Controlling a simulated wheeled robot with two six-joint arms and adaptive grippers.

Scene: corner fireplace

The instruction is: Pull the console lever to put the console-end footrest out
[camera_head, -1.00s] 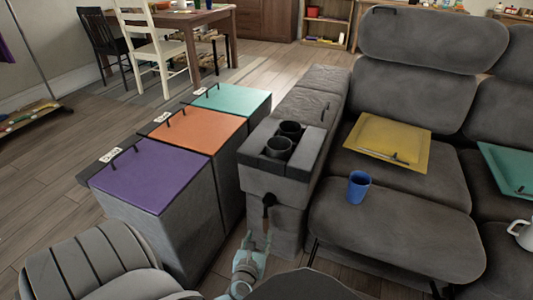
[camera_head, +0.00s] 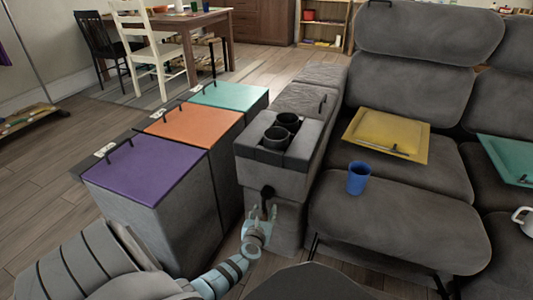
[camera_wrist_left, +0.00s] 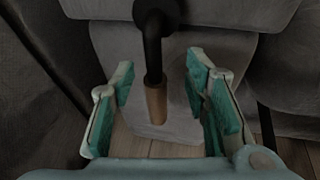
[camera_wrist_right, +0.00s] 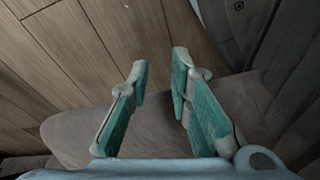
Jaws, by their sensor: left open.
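The console lever (camera_head: 267,191) is a dark lever on the front face of the grey console (camera_head: 278,172). In the left wrist view the lever (camera_wrist_left: 153,55) hangs down and ends in a tan tip (camera_wrist_left: 156,104). My left gripper (camera_head: 262,214) is open just below and in front of it. In that wrist view the tip shows between the open fingers, and I see no finger closed on it. The console-end footrest (camera_head: 395,235) is a grey padded panel in front of the seat, with thin dark bars under it. My right gripper (camera_wrist_right: 160,80) is open and empty.
A blue cup (camera_head: 358,178) stands at the seat's front, right of the console. A yellow cushion or tray (camera_head: 365,139) lies behind it. Bins with purple (camera_head: 145,172), orange (camera_head: 197,128) and teal (camera_head: 230,95) lids stand left of the console. Wood floor shows at far left.

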